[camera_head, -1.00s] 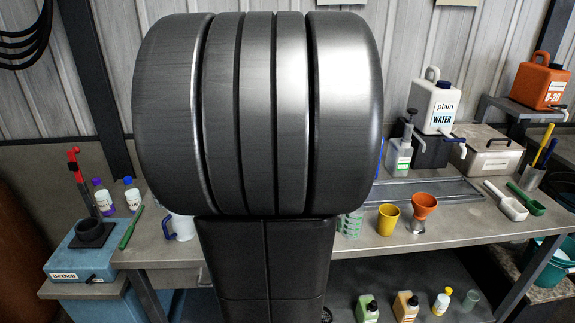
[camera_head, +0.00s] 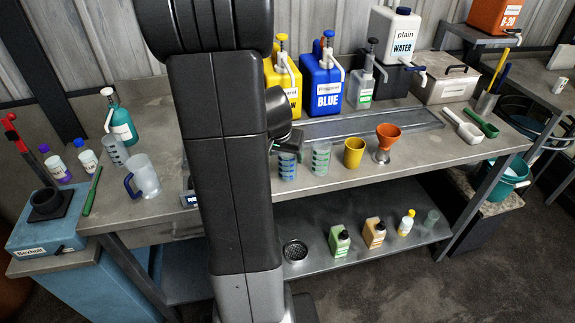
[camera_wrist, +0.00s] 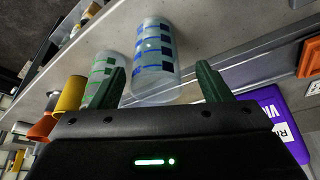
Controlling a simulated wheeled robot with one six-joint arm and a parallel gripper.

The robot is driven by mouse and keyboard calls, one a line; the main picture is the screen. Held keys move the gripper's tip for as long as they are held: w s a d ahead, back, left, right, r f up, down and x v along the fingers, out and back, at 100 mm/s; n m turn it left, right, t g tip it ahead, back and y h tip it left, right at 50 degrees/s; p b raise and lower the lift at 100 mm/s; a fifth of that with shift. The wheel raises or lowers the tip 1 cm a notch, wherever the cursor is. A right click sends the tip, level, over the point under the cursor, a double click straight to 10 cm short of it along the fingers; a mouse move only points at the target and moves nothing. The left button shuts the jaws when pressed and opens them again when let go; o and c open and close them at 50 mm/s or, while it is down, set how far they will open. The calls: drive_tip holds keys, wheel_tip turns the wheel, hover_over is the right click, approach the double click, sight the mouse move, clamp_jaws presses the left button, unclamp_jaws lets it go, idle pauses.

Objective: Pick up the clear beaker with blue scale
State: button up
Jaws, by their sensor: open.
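The clear beaker with blue scale (camera_head: 288,166) stands upright on the workbench in the head view, just right of my arm. My gripper (camera_head: 288,143) is at its upper part there, mostly hidden behind my arm. In the wrist view the beaker (camera_wrist: 154,50) lies in the picture between the two green fingers of my open gripper (camera_wrist: 161,82), closer to the left finger. I cannot tell whether either finger touches it. The beaker with green scale (camera_head: 321,158) stands just to its right; in the wrist view it (camera_wrist: 102,75) is partly behind the left finger.
A yellow cup (camera_head: 354,153) and an orange funnel (camera_head: 388,138) stand further right. Blue (camera_head: 327,88) and yellow (camera_head: 287,80) pump canisters stand behind. A blue-handled jug (camera_head: 145,178) and another graduated beaker (camera_head: 115,151) stand left. The bench's front strip right of the beakers is clear.

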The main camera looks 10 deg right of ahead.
drive_tip(key=shift+d+p+x, duration=0.2)
drive_tip(key=shift+x, duration=1.1)
drive_tip(key=shift+d+p+x, duration=0.15)
drive_tip(key=shift+p+x, duration=0.05)
drive_tip(key=shift+x, duration=1.05)
drive_tip(key=shift+w+r, duration=0.1)
drive_tip(key=shift+w, duration=0.05)
drive_tip(key=shift+c, duration=0.2)
drive_tip(key=c, duration=1)
